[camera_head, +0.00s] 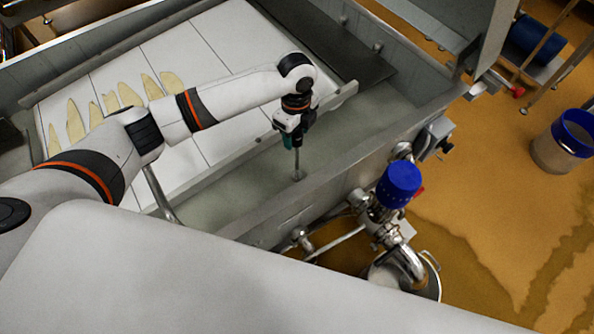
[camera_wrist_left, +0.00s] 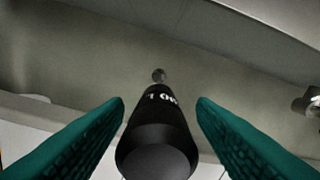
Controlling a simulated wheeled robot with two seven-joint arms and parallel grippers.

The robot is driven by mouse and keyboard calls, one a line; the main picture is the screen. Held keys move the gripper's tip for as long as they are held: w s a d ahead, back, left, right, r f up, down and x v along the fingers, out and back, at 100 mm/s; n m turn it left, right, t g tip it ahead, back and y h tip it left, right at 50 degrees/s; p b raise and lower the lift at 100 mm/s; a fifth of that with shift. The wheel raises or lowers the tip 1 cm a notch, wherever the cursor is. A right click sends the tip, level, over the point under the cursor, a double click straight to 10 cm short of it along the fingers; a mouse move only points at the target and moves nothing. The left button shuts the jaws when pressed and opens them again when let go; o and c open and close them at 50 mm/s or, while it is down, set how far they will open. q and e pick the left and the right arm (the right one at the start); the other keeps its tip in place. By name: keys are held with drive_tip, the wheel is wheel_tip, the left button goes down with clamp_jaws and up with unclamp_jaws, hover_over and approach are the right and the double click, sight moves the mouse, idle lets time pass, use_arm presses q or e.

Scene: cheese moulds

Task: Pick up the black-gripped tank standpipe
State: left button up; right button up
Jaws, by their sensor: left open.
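The standpipe's black grip (camera_wrist_left: 158,140) shows in the left wrist view, with pale lettering on it, lying between the two green fingers of my left gripper (camera_wrist_left: 160,128). Dark gaps show on both sides, so the fingers are open around it and not closed on it. In the head view my left gripper (camera_head: 290,126) is over the grey tank, pointing down. The standpipe's thin metal rod (camera_head: 297,163) runs down below it to the tank floor. The grip is mostly hidden by the gripper there. My right gripper is not in view.
The tank's metal wall (camera_head: 262,208) runs close in front of the standpipe. A white slatted surface (camera_head: 210,62) with several pale pieces lies to the left. Outside the tank are a blue-capped valve (camera_head: 398,184) and a blue-rimmed bucket (camera_head: 562,150).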

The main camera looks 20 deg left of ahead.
use_arm(q)
drive_tip(key=shift+f, duration=0.95)
clamp_jaws()
drive_tip(key=shift+r, duration=0.1)
